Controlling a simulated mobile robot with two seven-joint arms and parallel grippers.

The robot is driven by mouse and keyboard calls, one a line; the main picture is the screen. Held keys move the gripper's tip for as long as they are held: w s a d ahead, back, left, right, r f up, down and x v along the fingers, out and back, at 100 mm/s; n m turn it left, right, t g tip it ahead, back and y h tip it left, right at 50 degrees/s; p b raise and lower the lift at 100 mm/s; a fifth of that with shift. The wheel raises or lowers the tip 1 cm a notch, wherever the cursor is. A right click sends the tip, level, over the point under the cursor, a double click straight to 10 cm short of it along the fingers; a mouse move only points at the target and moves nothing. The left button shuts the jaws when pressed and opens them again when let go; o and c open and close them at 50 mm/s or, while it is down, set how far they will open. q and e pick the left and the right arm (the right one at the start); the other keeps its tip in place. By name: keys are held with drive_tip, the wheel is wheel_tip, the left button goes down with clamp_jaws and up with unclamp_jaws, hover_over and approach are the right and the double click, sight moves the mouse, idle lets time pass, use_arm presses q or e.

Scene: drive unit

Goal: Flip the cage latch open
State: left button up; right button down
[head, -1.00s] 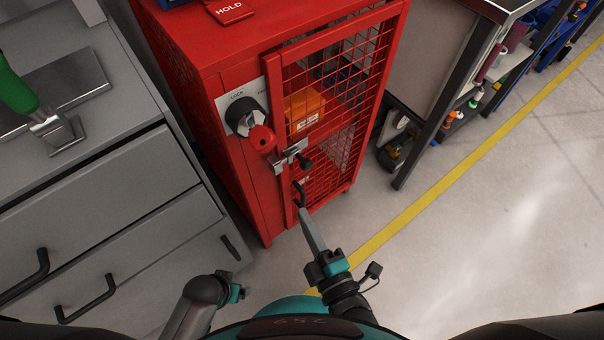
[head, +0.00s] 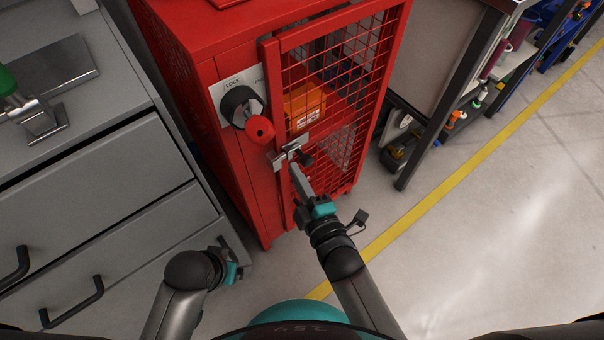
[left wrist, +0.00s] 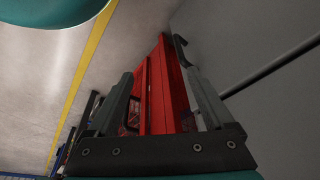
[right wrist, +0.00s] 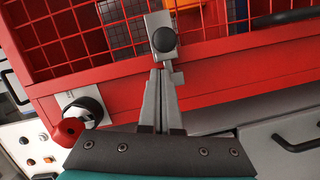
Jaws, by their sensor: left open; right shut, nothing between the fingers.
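The cage latch (head: 290,153) is a silver bar with a black knob (head: 305,158), on the left edge of the red mesh cage door (head: 272,100). The door is closed. My right gripper (head: 296,168) is shut and empty, its fingertips just below the latch. In the right wrist view the latch (right wrist: 158,22) and its knob (right wrist: 164,39) are straight ahead of the closed fingertips (right wrist: 160,72); I cannot tell whether they touch. My left gripper (left wrist: 163,90) is open and empty, low beside the grey drawers, with the red cabinet (left wrist: 168,85) seen beyond its fingers.
A black rotary switch (head: 240,103) with a red padlock-like tag (head: 259,130) sits left of the latch. An orange box (head: 305,105) is behind the mesh. A grey drawer cabinet (head: 110,170) stands at left, a workbench (head: 440,100) at right.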

use_arm(q)
drive_tip(key=shift+w+r, duration=0.15)
drive_tip(key=shift+r, duration=0.35)
use_arm(e)
drive_tip(key=shift+w+d+f, duration=0.2)
drive_tip(key=shift+w+d, duration=0.2)
drive_tip(key=shift+d, duration=0.15)
